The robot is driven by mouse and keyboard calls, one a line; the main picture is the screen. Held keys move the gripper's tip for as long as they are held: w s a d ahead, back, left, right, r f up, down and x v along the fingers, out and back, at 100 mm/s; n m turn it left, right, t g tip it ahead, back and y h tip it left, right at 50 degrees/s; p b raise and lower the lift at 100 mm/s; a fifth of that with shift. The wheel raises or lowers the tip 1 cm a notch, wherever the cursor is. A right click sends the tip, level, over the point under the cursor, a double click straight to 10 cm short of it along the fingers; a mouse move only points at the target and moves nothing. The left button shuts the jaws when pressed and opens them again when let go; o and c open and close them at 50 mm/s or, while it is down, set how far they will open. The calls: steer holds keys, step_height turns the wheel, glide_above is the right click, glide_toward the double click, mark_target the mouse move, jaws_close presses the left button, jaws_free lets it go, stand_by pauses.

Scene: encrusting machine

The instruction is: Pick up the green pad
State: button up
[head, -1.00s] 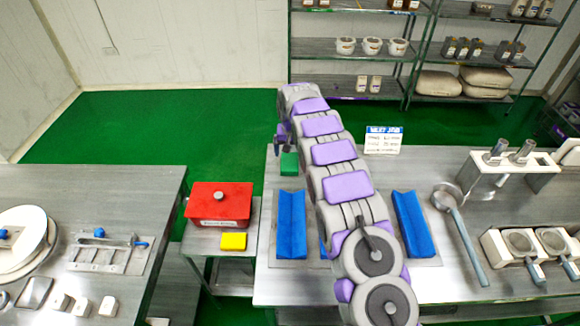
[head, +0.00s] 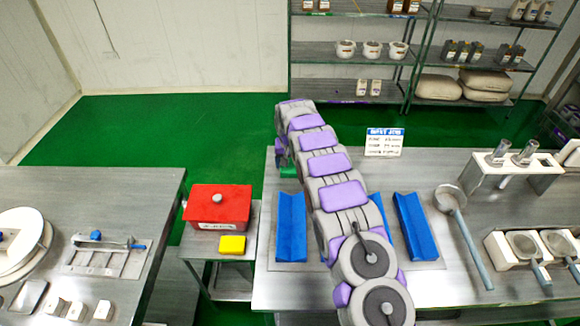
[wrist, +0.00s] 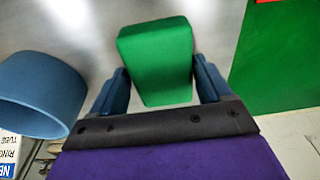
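The green pad (head: 289,173) lies on the middle metal table near its far left edge, mostly hidden by my arm in the head view. In the wrist view the green pad (wrist: 157,60) is a solid green block straight ahead, between the two blue fingers. My gripper (wrist: 162,78) is open, with one finger on each side of the pad. The right finger looks very close to the pad's side; I cannot tell if it touches. In the head view my gripper (head: 281,155) is just above the pad.
A blue cylinder (wrist: 40,95) is close to the left finger in the wrist view. Blue troughs (head: 291,226) lie on the table in front of the pad. A red box (head: 218,207) and a yellow block (head: 232,245) stand on a small side table. A sign (head: 384,142) stands to the right.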

steer(key=shift+a, duration=0.25)
steer(key=c, duration=0.4)
steer(key=shift+c, duration=1.3)
steer(key=shift+d, duration=0.15)
step_height(320, 180, up, 10)
steer(key=shift+r+p, duration=0.1)
steer(key=shift+p, duration=1.15)
